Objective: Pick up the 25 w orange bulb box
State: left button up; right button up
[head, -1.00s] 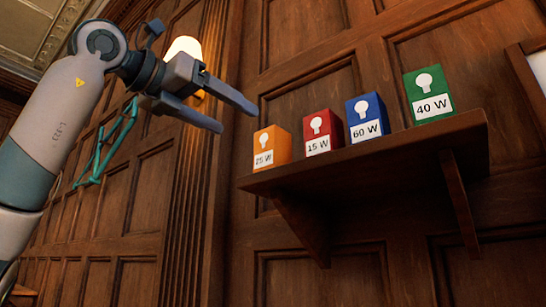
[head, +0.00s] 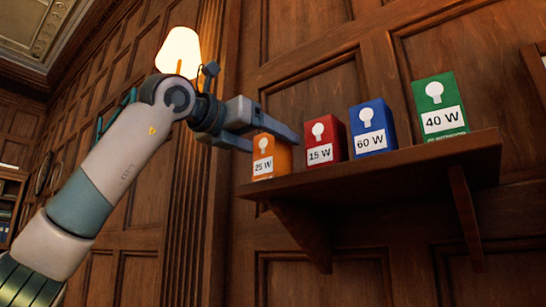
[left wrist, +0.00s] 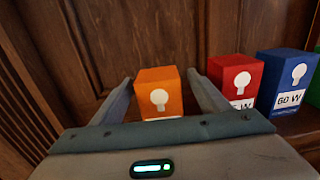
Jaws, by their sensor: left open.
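The orange bulb box (head: 270,158), labelled 25 W with a white bulb symbol, stands upright at the left end of a wooden wall shelf (head: 390,160). My left gripper (head: 277,139) is open, its fingers at the upper part of the orange box in the head view. In the left wrist view the orange box (left wrist: 159,93) shows between the two open fingers (left wrist: 160,88), with a gap on both sides; its lower part is hidden by my gripper. My right gripper is not in view.
A red 15 W box (head: 322,142) stands just right of the orange box, close to my finger. A blue 60 W box (head: 371,130) and a green 40 W box (head: 440,106) stand further right. A lit lamp (head: 180,52) is on the wall behind my arm.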

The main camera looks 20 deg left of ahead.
aim_at(284, 149)
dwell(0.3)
pick_arm(q)
jog(key=shift+w+d+r+p, duration=0.15)
jog(key=shift+w+d+p, duration=0.05)
jog(key=shift+w+p, duration=0.3)
jog(key=shift+w+d+r+p, duration=0.15)
jog(key=shift+w+p, duration=0.25)
jog(key=shift+p, duration=0.2)
jog(key=shift+p+x, duration=0.75)
jog(key=shift+x, duration=0.2)
jog(key=shift+w+d+f, duration=0.2)
jog(key=shift+w, duration=0.45)
jog(key=shift+s, duration=0.1)
jog(key=c, duration=1.1)
